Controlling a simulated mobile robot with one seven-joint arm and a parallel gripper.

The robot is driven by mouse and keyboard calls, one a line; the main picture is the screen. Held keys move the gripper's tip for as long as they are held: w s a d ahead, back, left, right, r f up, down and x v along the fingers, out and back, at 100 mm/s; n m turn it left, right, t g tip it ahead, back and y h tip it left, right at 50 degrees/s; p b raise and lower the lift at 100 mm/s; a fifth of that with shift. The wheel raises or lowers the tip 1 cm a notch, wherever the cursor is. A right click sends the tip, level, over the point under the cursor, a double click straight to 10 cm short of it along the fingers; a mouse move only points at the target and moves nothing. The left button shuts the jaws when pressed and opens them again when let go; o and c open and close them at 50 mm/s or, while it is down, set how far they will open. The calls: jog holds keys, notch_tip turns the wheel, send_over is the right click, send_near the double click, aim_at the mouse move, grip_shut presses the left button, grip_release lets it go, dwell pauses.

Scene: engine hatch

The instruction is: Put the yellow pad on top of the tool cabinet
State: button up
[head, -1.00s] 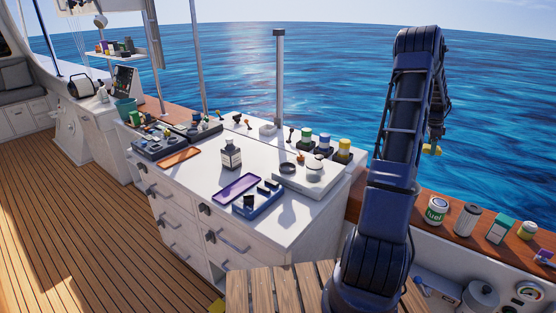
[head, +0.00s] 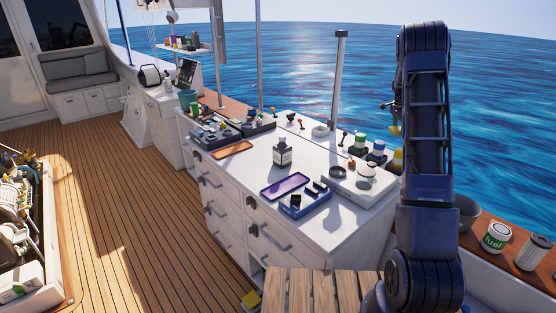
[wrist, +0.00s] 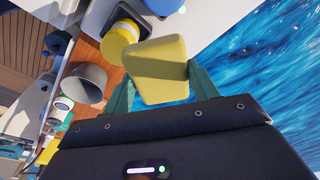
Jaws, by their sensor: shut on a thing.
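My gripper (wrist: 158,82) is shut on the yellow pad (wrist: 157,70), with a teal finger on each side in the wrist view. In the head view only a small yellow bit of the pad (head: 394,130) shows beside my raised arm, high in front of the sea. The tool cabinet (head: 238,176) is the white drawer unit in the middle of the head view.
Jars (head: 377,150) stand at the cabinet's right back edge. A slatted wooden surface (head: 315,291) lies in front. Bare white top remains between bottle and front edge. A grey bowl (wrist: 85,82) shows in the wrist view.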

jog(key=w+a+r+n, duration=0.2)
jog(key=w+a+n, duration=0.1)
jog(key=a, duration=1.6)
notch_tip(320, 180, up, 2)
jog(key=r+n, duration=0.1)
jog(key=n, duration=0.3)
send_over(317, 156)
jog(key=shift+t, duration=0.4)
jog(key=f, duration=2)
jog(key=shift+s+a, duration=0.25)
jog(key=shift+s, duration=0.1)
jog(key=shift+f, duration=0.15)
jog(key=o, duration=1)
jog(key=shift+c, duration=0.2)
